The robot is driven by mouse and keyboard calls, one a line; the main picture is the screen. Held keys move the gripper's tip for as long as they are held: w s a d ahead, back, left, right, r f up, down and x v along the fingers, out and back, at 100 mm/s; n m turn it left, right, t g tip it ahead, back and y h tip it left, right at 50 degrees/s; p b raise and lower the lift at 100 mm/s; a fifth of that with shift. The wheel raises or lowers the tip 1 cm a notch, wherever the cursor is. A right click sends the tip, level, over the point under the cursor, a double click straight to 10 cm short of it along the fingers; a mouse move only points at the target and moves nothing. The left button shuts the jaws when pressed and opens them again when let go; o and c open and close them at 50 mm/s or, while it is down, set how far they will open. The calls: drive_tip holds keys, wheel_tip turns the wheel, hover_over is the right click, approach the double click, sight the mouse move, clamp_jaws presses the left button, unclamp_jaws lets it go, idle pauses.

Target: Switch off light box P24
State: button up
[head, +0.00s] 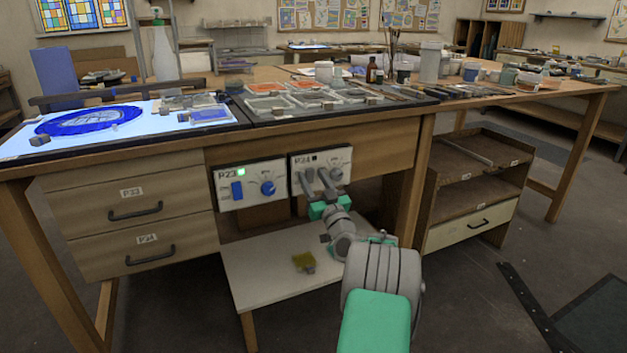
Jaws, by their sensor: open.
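The P24 control panel (341,158) is a white plate under the table's front edge. Its small square indicator looks dark, and its grey knob (337,174) shows at the right. My gripper (317,180) is right in front of this panel, fingers apart and pointing at it. The fingers cover the left part of the panel, so the P24 switch is hidden. Whether a fingertip touches it I cannot tell. The tabletop section (262,114) above P24 is dark.
The P23 panel (251,189), with a lit green indicator, blue switch and blue knob, is close left of P24. The left tabletop section (20,140) glows. A low white shelf (265,265) with a sponge-like block (304,262) lies below. A shelf unit (475,180) stands right.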

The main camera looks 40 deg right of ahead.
drive_tip(key=v, duration=0.8)
drive_tip(key=shift+w+r, duration=0.1)
drive_tip(key=shift+w, duration=0.05)
drive_tip(key=w+a+r+n+g+y+p, duration=0.2)
drive_tip(key=w+a+r+n+y+p, duration=0.3)
drive_tip(key=a, duration=0.5)
drive_tip(key=w+a+r+n+g+y+p, duration=0.1)
drive_tip(key=a+r+g+y+p, duration=0.2)
drive_tip(key=a+p, duration=0.5)
drive_tip(key=a+r+n+g+y+p, duration=0.1)
drive_tip(key=a+r+g+p, duration=0.35)
drive_tip(key=a, duration=0.75)
drive_tip(key=s+a+r+m+g+h+p, duration=0.1)
drive_tip(key=s+a+r+g+p, duration=0.35)
drive_tip(key=s+a+p, duration=0.45)
drive_tip(key=s+r+m+g+h+p, duration=0.2)
drive_tip(key=s+r+g+p, duration=0.1)
drive_tip(key=s, duration=1.3)
drive_tip(key=shift+s+a+r+m+g+p, duration=0.25)
drive_tip(key=shift+a+g+p, duration=0.2)
drive_tip(key=shift+p, duration=0.25)
